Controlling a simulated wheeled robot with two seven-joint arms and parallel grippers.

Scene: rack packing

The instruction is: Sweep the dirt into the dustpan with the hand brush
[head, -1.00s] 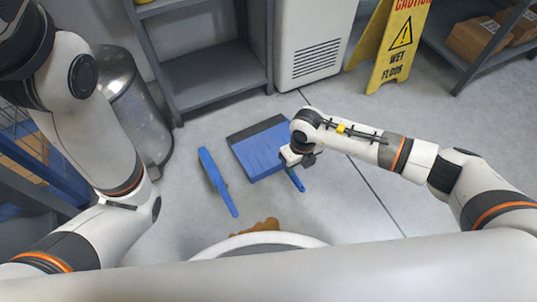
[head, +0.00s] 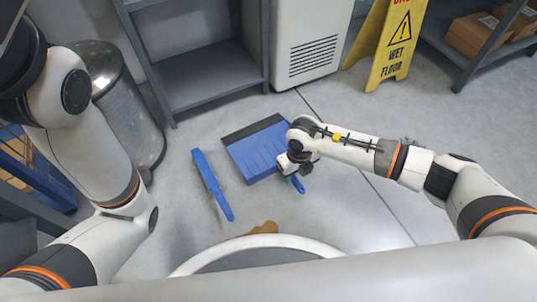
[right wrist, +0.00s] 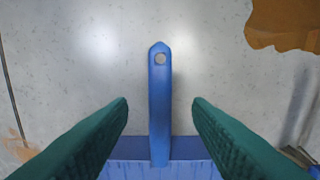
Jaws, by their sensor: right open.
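The blue dustpan (head: 252,150) lies on the floor with a dark strip along its far edge. Its blue handle (right wrist: 160,95) points toward me. My right gripper (right wrist: 160,104) is open, with its green fingers on either side of the handle, apart from it. In the head view the right gripper (head: 294,172) is over the handle's base. The blue hand brush (head: 211,184) lies on the floor left of the dustpan. The brown dirt (head: 263,228) is partly hidden behind my base; it also shows in the right wrist view (right wrist: 285,25). My left gripper is out of view.
A grey shelf (head: 195,60) and a white cabinet (head: 310,45) stand behind the dustpan. A metal bin (head: 125,105) is at the left. A yellow wet floor sign (head: 398,45) stands at the back right. The floor around the brush is clear.

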